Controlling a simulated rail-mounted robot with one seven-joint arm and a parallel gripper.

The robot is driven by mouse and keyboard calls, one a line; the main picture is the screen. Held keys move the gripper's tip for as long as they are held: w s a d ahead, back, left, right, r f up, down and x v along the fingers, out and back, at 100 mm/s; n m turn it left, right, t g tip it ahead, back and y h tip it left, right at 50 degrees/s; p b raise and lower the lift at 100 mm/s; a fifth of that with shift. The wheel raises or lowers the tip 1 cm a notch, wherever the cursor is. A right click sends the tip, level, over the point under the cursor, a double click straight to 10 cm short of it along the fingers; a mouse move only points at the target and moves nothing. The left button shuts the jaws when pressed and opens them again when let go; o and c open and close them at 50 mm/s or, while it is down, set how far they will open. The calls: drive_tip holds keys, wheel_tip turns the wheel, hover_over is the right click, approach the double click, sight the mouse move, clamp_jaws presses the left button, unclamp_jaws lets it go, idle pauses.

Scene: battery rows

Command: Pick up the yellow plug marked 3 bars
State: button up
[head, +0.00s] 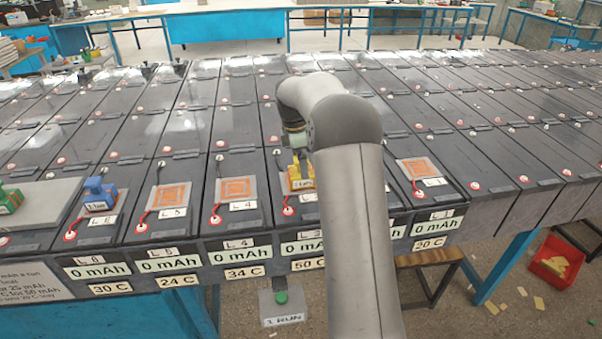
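The yellow plug (299,178) sits on the pad of a battery in the front row, above the 50 C label. A small pale label is on its front, too small to read surely. My gripper (300,161) points down right at the top of the yellow plug, in line with its handle. The fingers are small and partly hidden by my own arm, so I cannot tell whether they are closed on the handle. The plug appears level and down on its pad.
A blue plug (98,194) stands on a pad to the left, and a green plug (9,201) on a grey board at the far left. Bare orange-square pads (238,190) lie between. A green run button (282,297) is below the front edge. A red bin (557,261) is at right.

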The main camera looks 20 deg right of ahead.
wheel_tip(320, 180, down, 4)
drive_tip(key=shift+d+f+p, duration=0.1)
drive_tip(key=shift+d+p, duration=0.05)
drive_tip(key=shift+p, duration=0.3)
drive_tip(key=c, duration=1.2)
drive_tip(key=shift+r, duration=0.2)
